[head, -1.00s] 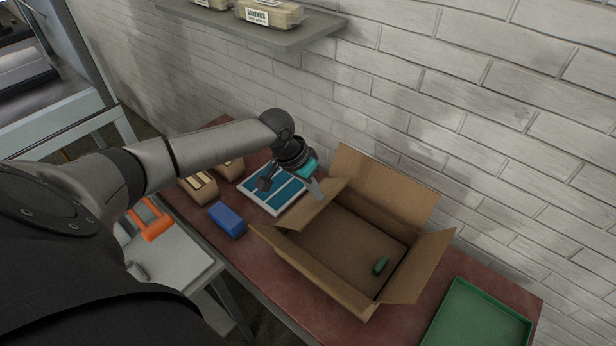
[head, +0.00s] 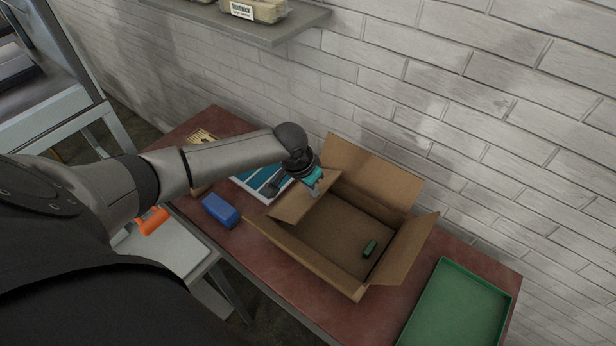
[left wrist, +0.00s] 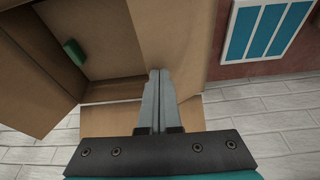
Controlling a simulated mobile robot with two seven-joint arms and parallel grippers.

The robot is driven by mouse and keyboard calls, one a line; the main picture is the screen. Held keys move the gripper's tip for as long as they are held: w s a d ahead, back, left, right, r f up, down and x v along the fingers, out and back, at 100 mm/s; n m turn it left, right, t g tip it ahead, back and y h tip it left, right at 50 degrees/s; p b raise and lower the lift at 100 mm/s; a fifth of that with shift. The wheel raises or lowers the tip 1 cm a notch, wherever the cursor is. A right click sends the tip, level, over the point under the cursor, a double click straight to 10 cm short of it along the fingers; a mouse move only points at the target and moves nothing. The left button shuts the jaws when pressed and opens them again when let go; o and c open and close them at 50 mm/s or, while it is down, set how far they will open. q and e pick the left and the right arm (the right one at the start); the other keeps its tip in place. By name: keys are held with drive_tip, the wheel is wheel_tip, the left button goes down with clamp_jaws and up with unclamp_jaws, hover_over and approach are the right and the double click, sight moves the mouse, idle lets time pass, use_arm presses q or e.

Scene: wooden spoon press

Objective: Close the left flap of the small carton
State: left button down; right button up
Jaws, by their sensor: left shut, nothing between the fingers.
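The small open carton (head: 305,262) stands on the red table with its flaps spread. Its left flap (head: 292,206) slopes up from the left rim. My left gripper (head: 316,194) is shut and empty, with its fingertips at the upper part of this flap. In the left wrist view the shut fingers (left wrist: 157,73) overlap the brown flap (left wrist: 185,35); I cannot tell if they touch it. A small green block (head: 370,249) lies inside the carton and also shows in the left wrist view (left wrist: 74,51). My right gripper is out of view.
A blue block (head: 221,210) and a blue-and-white panel (head: 252,180) lie left of the carton. A green tray (head: 462,305) lies at its right. A brick wall (head: 480,140) rises behind the table, with a shelf (head: 250,27) above.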

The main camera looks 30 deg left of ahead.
use_arm(q)
drive_tip(key=shift+s+d+f+y+p, duration=0.1)
drive_tip(key=shift+d+f+y+p, duration=0.65)
drive_tip(key=shift+y, duration=0.25)
drive_tip(key=shift+f, duration=0.25)
drive_tip(key=shift+d+f, duration=0.25)
drive_tip(key=shift+f, duration=0.35)
drive_tip(key=shift+d+f, duration=0.25)
drive_tip(key=shift+f, duration=0.3)
drive_tip(key=shift+r+p, duration=0.1)
drive_tip(key=shift+p, duration=0.3)
